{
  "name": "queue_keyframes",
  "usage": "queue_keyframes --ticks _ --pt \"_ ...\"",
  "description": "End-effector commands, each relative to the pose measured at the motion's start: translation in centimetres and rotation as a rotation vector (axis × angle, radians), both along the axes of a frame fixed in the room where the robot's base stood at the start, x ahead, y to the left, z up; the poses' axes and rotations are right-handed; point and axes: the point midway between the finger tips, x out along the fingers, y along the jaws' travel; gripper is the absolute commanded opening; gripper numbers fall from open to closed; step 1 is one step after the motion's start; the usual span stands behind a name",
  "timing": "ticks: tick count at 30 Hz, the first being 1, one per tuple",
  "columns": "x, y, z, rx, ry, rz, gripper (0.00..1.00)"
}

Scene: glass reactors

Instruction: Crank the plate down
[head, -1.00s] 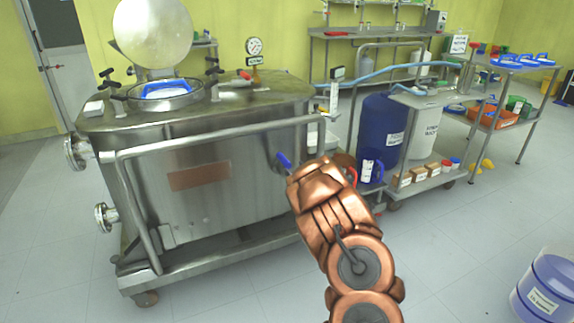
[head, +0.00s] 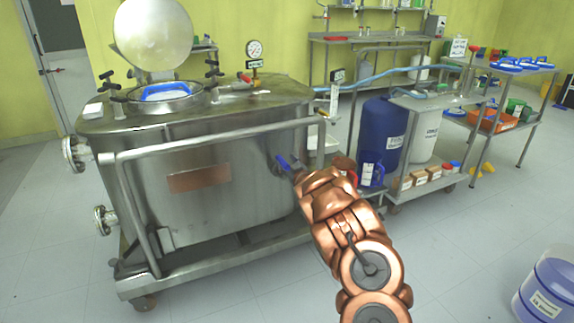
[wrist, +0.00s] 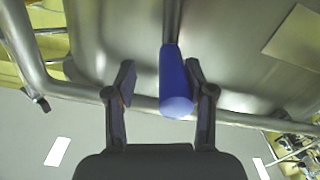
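A blue crank handle (head: 284,162) sticks out from the front wall of the steel tank (head: 240,190). In the wrist view the blue handle (wrist: 175,85) lies between the two fingers of my gripper (wrist: 160,78), closer to the right finger. Gaps show on both sides, so the gripper is open around it. In the head view my copper-coloured arm reaches up to the handle from the lower right, and my gripper (head: 296,172) is mostly hidden by it. A brown rectangular plate (head: 198,179) is on the tank's front. I cannot tell which plate the crank moves.
A steel guard rail (head: 215,138) runs across the tank front. The tank's round lid (head: 153,35) stands open. A blue drum (head: 380,130) and a cart (head: 440,178) stand to the right. A blue-and-white bucket (head: 548,285) is at the lower right. The floor between is clear.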

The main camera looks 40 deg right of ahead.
Motion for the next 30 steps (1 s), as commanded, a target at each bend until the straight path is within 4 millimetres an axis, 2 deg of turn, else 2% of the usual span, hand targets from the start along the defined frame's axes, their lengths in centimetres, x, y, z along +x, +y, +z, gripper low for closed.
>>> queue_keyframes --ticks 12,27,30 --pt "0.16 -0.16 -0.02 0.001 0.000 -0.002 0.51" --pt "0.02 -0.36 0.02 0.002 -0.001 -0.006 0.00" --pt "0.01 -0.37 0.03 0.002 0.000 -0.006 0.00"
